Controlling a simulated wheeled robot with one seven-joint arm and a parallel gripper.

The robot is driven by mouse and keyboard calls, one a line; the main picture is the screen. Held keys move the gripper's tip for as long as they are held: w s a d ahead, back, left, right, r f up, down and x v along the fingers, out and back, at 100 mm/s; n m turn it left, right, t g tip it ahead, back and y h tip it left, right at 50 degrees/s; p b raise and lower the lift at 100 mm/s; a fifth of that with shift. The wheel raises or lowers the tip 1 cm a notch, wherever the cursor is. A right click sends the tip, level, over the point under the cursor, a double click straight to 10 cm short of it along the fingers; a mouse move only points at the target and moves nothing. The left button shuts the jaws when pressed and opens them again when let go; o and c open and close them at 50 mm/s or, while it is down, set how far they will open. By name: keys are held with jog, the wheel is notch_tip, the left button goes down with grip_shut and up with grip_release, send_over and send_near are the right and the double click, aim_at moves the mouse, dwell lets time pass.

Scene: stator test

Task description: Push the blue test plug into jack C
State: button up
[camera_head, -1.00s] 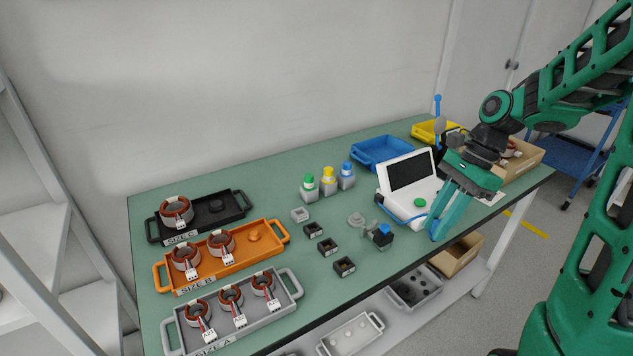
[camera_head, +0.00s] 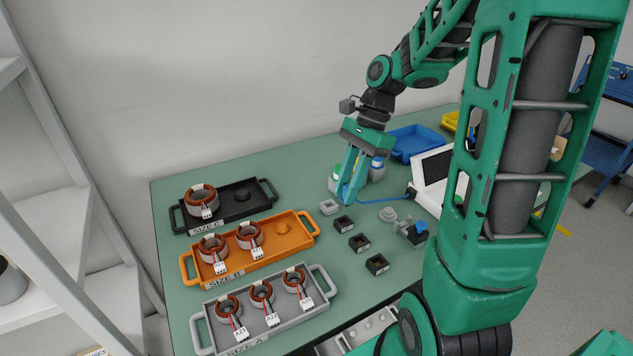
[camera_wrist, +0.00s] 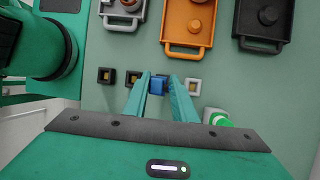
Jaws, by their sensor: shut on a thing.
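My gripper (camera_head: 345,198) is shut on the blue test plug (camera_wrist: 156,86), which sits between its fingertips in the wrist view. In the head view the fingers hide most of the plug. A blue cable (camera_head: 385,204) runs from the fingertips to the white tester (camera_head: 428,200). A row of small square jack blocks lies below and right of the gripper: a light grey one (camera_head: 329,207) and dark ones (camera_head: 344,224), (camera_head: 359,242), (camera_head: 377,265). In the wrist view the plug overlaps one dark block. No letters are readable on the blocks; whether the plug touches one I cannot tell.
Black (camera_head: 260,198), orange (camera_head: 290,245) and grey (camera_head: 318,305) trays with wound stators stand left. Capped bottles, one blue-capped (camera_head: 377,164), stand close behind the gripper. A blue tray (camera_head: 415,140) is at the back. A small device with a blue top (camera_head: 420,229) sits near the front edge.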

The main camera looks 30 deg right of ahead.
jog(key=shift+w+a, duration=0.25)
jog(key=shift+w, duration=0.05)
jog(key=shift+d, duration=0.1)
jog(key=shift+f, duration=0.15)
jog(key=shift+f, duration=2.3)
jog(key=shift+f, duration=1)
jog(key=o, duration=1.1)
